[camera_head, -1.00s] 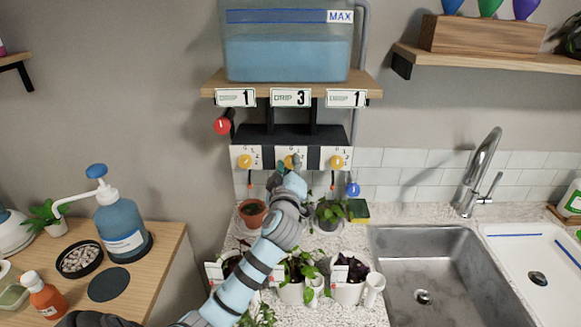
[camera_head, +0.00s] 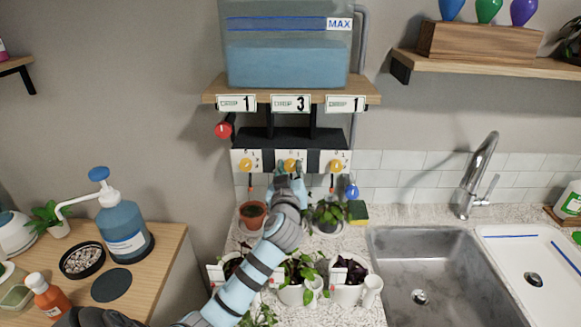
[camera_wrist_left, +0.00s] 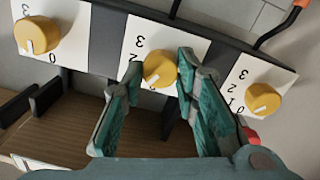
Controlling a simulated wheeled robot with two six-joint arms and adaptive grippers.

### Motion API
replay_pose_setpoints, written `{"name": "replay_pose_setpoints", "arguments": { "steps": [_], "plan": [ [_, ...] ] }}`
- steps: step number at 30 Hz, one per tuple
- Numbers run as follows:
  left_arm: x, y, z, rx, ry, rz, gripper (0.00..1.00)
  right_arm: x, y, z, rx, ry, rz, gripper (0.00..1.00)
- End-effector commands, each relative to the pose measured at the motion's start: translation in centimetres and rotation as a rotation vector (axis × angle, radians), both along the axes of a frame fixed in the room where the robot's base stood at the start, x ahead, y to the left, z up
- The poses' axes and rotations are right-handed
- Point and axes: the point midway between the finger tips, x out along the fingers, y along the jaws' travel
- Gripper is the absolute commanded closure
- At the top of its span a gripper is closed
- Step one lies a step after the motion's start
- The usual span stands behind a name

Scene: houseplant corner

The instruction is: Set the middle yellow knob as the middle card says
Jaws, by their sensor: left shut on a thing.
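The middle yellow knob (camera_head: 290,165) is on a white dial plate under the tank shelf. My left gripper (camera_head: 289,173) is at it, with its fingers on either side. In the left wrist view the fingers (camera_wrist_left: 160,64) are closed around the knob (camera_wrist_left: 158,70). The middle card (camera_head: 291,103) reads DRIP 3. The left card (camera_head: 236,103) and right card (camera_head: 345,103) read 1. My right gripper is not in view.
The left yellow knob (camera_head: 246,164) and right yellow knob (camera_head: 336,165) flank the middle one closely. A red knob (camera_head: 223,130) is on the left and a blue bulb (camera_head: 351,192) hangs at right. Potted plants (camera_head: 297,279) stand below by the sink (camera_head: 440,265).

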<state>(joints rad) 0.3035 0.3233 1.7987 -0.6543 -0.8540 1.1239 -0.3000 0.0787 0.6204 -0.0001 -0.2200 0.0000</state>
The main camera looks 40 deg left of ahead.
Motion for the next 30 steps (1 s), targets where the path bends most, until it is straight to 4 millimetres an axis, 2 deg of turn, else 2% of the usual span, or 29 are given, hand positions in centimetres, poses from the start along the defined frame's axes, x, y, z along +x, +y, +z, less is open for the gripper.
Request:
{"name": "replay_pose_setpoints", "arguments": {
  "steps": [30],
  "plan": [
    [0.1, -0.1, 0.5, 0.769, 0.581, 0.002, 1.0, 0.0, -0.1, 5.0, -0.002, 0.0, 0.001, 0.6]
  ]
}}
